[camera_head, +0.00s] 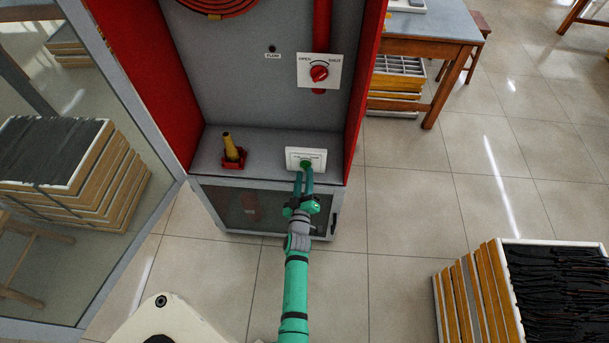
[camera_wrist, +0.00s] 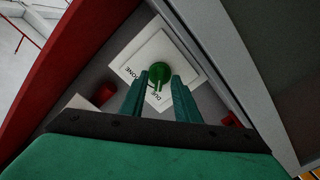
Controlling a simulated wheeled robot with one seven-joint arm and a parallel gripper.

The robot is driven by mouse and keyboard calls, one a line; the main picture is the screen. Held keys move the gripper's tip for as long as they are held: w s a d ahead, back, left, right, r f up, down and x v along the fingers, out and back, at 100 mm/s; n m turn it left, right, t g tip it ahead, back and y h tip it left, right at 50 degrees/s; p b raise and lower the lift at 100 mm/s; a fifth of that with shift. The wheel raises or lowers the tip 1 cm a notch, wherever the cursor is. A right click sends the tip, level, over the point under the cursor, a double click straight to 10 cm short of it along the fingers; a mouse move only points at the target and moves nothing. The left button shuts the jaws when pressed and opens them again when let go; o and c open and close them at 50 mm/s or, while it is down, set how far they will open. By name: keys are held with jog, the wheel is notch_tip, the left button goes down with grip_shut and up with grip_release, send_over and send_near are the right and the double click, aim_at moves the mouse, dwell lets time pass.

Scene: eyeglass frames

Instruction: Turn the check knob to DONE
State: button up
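The check knob (camera_wrist: 158,72) is round and green, on a white plate (camera_wrist: 165,52) low in the red cabinet. In the wrist view its narrow pointer end faces the DUE label. The knob also shows in the head view (camera_head: 306,163). My gripper (camera_wrist: 161,78) is open, with its two green fingers on either side of the knob's near part. Gaps show between fingers and knob; whether the tips reach around it in depth I cannot tell.
A yellow nozzle on a red base (camera_head: 233,150) stands left of the plate on the cabinet shelf. A red OPEN/SHUT knob (camera_head: 319,73) is higher on the back wall. Red side walls (camera_head: 365,75) flank the recess. A crate (camera_head: 478,290) stands on the floor at right.

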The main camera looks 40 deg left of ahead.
jog(key=shift+w+a, duration=0.3)
jog(key=shift+w, duration=0.05)
grip_shut()
